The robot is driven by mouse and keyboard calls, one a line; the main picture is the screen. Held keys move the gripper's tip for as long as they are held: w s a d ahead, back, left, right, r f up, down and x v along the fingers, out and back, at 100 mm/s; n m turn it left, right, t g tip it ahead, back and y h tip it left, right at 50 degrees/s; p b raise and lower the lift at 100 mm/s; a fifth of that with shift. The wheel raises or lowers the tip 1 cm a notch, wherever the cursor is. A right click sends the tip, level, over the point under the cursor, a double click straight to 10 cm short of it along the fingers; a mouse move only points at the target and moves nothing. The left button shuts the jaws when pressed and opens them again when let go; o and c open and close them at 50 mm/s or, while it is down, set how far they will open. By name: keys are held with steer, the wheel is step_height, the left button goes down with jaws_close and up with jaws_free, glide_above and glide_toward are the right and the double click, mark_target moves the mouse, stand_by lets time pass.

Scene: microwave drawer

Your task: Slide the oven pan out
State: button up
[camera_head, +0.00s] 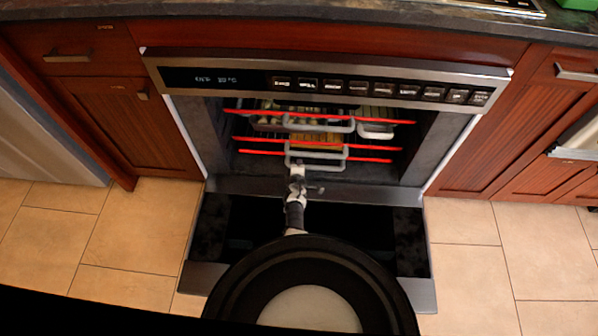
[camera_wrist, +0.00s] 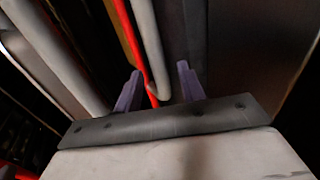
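The oven is open, with its door (camera_head: 330,228) folded down in front. Inside are red-edged racks, one above the other. A pan with a pale grey looped handle (camera_head: 330,163) sits at the lower level. Another pan with a similar handle (camera_head: 335,128) sits above it. My gripper (camera_head: 296,167) is at the oven mouth, by the left part of the lower handle. In the wrist view my gripper (camera_wrist: 160,90) has its two purple fingers apart. A grey handle bar (camera_wrist: 149,48) and a red rack edge (camera_wrist: 129,38) reach between them. Contact cannot be told.
A pale dish (camera_head: 376,130) sits at the upper right inside the oven. The control panel (camera_head: 330,84) and countertop (camera_head: 330,20) overhang the opening. Wooden cabinets (camera_head: 128,125) flank it. Tiled floor (camera_head: 465,245) is clear on both sides of the door.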

steer(key=shift+c, duration=0.3)
jaws_close()
